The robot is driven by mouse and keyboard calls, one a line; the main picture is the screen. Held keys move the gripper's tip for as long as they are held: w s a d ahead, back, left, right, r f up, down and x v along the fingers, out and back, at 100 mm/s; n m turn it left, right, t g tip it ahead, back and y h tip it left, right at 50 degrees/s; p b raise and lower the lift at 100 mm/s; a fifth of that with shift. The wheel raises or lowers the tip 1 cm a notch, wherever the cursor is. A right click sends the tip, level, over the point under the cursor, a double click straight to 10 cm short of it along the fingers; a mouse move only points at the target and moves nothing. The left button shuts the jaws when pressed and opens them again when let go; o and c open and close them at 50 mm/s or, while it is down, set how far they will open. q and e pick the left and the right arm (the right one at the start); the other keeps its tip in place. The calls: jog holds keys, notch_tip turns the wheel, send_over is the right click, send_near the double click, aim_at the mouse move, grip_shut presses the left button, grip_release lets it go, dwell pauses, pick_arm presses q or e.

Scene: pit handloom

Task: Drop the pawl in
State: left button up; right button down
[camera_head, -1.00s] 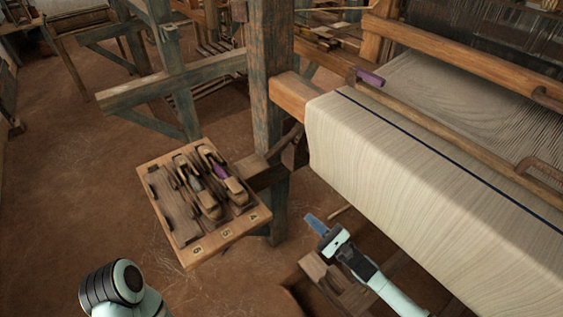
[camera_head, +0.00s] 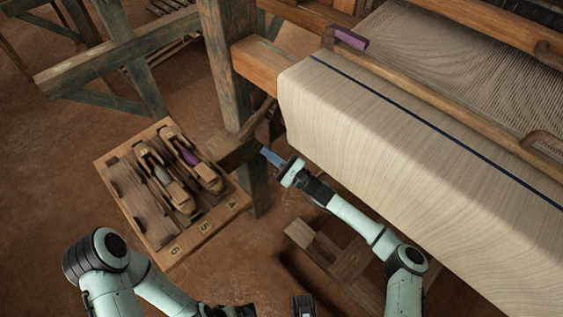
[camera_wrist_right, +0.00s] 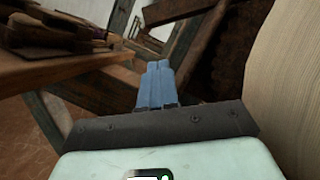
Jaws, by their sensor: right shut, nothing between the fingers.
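My right gripper (camera_head: 271,157) is shut and empty, its blue fingers together, pointing up and left. It is just right of the loom post, below the end of the cloth beam. A dark wooden lever (camera_head: 262,112), which looks like the pawl, slants beside the post above my fingertips, with a visible gap to them. In the right wrist view my fingers (camera_wrist_right: 156,84) point toward the wooden parts; a slanted wooden bar (camera_wrist_right: 178,10) lies beyond them. Whether the pawl sits in a ratchet tooth cannot be told.
A wooden tray (camera_head: 160,262) with shuttles (camera_head: 195,163) stands left of the post (camera_head: 222,65). The cloth-wrapped beam (camera_head: 400,165) fills the right, close to my right arm. Wooden pieces (camera_head: 325,252) lie low beneath that arm. Bare floor is at left.

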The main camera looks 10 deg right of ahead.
jog(key=shift+w+a+r, duration=0.25)
jog(key=shift+a+r, duration=0.35)
jog(key=shift+a, duration=0.1)
jog(key=shift+w+a+r, duration=0.3)
jog(key=shift+a+r, duration=0.35)
jog(key=shift+a, duration=0.1)
jog(key=shift+w+a+r, duration=0.25)
jog(key=shift+a+r, duration=0.35)
jog(key=shift+a, duration=0.1)
jog(key=shift+d, duration=0.1)
